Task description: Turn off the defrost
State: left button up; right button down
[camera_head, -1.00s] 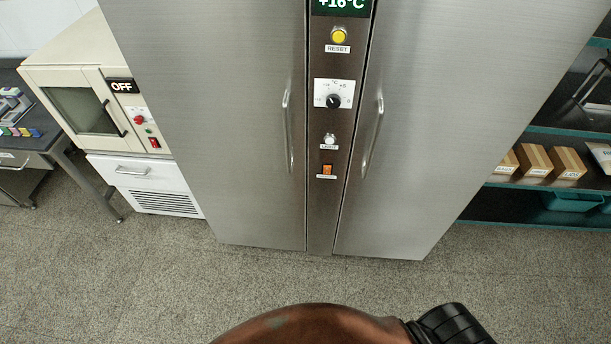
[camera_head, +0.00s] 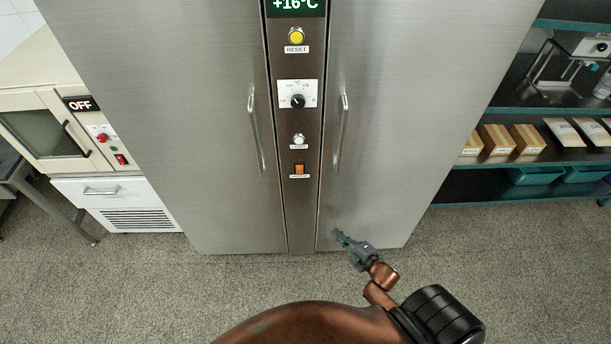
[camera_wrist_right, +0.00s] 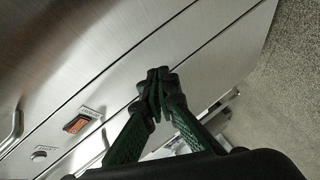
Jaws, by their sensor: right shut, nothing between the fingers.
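The orange rocker switch (camera_head: 299,169) sits low on the dark centre panel of the steel cabinet, above a small label too blurred to read. It also shows in the right wrist view (camera_wrist_right: 76,124), left of the fingers. My right gripper (camera_head: 336,234) is low in front of the right door, below and to the right of the switch. Its fingertips (camera_wrist_right: 158,76) are together with nothing between them and are apart from the switch. My left gripper is not in view.
Above the switch are a white button (camera_head: 299,139), a dial (camera_head: 297,100), a yellow reset button (camera_head: 296,37) and a +16°C display (camera_head: 297,5). Door handles (camera_head: 256,130) and (camera_head: 342,130) flank the panel. An oven (camera_head: 45,135) stands left, a shelf rack (camera_head: 500,180) right. The floor in front is clear.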

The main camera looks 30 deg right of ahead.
jog(key=w+a+r+n+t+y, duration=0.2)
jog(key=r+n, duration=0.1)
jog(key=r, duration=0.8)
jog(key=w+a+r+n+t+y, duration=0.1)
jog(key=r+n, duration=0.3)
jog(key=r, duration=0.6)
jog(key=shift+w+a+r+t+y, duration=0.35)
jog(key=shift+a+t+y, duration=0.05)
jog(key=shift+a+t, duration=0.15)
send_near(297, 169)
jog(key=w+a, duration=0.2)
jog(key=a, duration=0.2)
jog(key=w+d, duration=0.1)
jog(key=w+d+r, duration=0.1)
jog(key=w, duration=0.1)
jog(key=shift+w+d, duration=0.25)
jog(key=shift+w, duration=0.05)
